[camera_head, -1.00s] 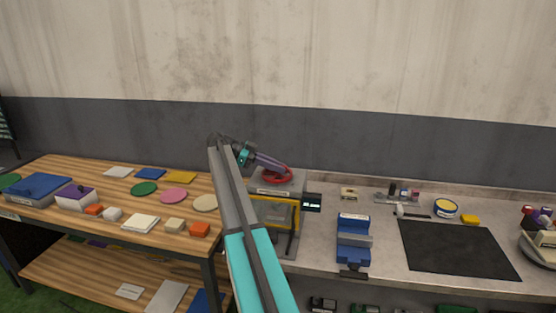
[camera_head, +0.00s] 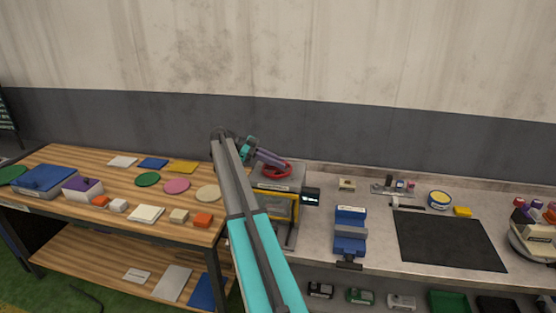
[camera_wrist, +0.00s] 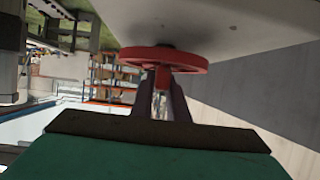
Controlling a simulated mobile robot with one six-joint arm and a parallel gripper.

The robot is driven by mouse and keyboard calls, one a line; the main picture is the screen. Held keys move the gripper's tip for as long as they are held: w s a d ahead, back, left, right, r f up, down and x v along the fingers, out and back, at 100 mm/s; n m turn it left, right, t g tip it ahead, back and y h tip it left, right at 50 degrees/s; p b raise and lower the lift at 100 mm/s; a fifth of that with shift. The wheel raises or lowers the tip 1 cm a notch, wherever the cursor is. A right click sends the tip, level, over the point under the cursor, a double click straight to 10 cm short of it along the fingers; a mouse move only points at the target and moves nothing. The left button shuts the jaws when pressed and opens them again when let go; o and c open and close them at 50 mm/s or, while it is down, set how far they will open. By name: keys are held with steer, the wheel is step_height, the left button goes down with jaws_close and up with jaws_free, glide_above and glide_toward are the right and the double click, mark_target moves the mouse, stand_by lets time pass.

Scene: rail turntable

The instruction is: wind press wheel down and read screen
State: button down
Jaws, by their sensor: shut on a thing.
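The press wheel is a red ring; it shows in the wrist view (camera_wrist: 165,58) and on top of the press in the head view (camera_head: 279,169). My gripper (camera_wrist: 162,82) is shut on the wheel at its near rim. In the head view my gripper (camera_head: 272,160) reaches the wheel from the upper left. The press (camera_head: 278,185) has a grey top and a yellow-edged front, partly hidden by my arm. Its small dark screen (camera_head: 310,196) sits at the right side with a pale readout too small to read.
A wooden table (camera_head: 60,159) at left holds several coloured discs, blocks and boxes. Right of the press, a blue fixture (camera_head: 350,232), a black mat (camera_head: 449,240) and a yellow-blue tin (camera_head: 440,199) stand on the grey bench. The wall is close behind.

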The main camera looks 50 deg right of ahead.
steer(key=shift+w, duration=0.15)
steer(key=c, duration=1.7)
jaws_free()
steer(key=shift+w+f, duration=0.1)
